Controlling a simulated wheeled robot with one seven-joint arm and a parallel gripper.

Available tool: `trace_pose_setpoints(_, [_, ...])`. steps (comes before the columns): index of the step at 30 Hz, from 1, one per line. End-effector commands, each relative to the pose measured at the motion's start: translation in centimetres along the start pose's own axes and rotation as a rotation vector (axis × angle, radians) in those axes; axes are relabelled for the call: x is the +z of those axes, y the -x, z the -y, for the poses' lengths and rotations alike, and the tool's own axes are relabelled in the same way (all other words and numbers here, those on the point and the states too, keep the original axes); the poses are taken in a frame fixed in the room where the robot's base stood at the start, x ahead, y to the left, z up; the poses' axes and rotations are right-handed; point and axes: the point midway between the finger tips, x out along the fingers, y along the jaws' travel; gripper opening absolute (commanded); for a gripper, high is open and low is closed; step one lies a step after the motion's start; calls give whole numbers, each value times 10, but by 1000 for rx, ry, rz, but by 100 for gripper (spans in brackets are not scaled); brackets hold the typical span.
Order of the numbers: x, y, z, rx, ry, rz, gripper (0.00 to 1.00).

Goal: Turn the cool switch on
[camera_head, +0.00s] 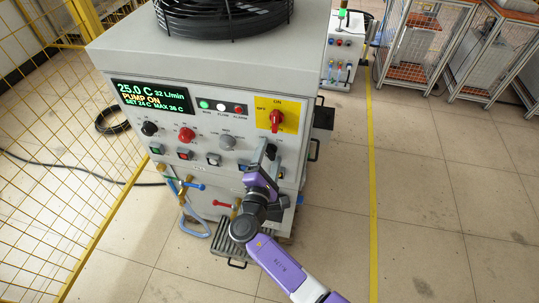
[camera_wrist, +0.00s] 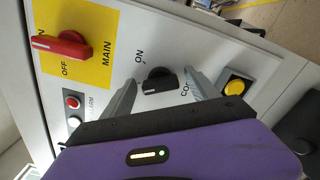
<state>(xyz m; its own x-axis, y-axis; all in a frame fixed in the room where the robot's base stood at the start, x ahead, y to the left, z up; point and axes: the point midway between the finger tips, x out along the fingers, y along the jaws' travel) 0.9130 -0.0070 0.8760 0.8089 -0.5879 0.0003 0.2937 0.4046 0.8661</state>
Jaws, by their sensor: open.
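The cool switch is a small black knob (camera_wrist: 160,82) on the white panel, with "ON" printed at its upper left and a partly hidden label starting "CO" at its right. It shows small in the head view (camera_head: 271,151). My gripper (camera_wrist: 161,78) is open, with one grey finger on each side of the knob. I see a gap on both sides, but cannot tell how far the fingertips are from the panel. In the head view my gripper (camera_head: 264,160) is at the panel's lower right and hides part of it.
A red main switch (camera_wrist: 62,47) on a yellow plate is left of my gripper. A yellow button (camera_wrist: 236,87) is to its right. The cabinet display (camera_head: 150,97) reads "PUMP ON".

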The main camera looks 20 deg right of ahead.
Motion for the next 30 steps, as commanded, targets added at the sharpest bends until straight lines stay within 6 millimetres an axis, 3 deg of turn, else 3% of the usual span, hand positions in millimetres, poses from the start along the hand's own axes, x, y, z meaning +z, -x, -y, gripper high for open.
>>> trace_pose_setpoints(4, [0,0,0,0,0,0,69])
trace_pose_setpoints(12, [0,0,0,0,0,0,16])
trace_pose_setpoints(14, [0,0,0,0,0,0,7])
trace_pose_setpoints(23, [-2,0,3,-1,-50,0,7])
trace_pose_setpoints(30, [-3,1,7,1,-198,1,7])
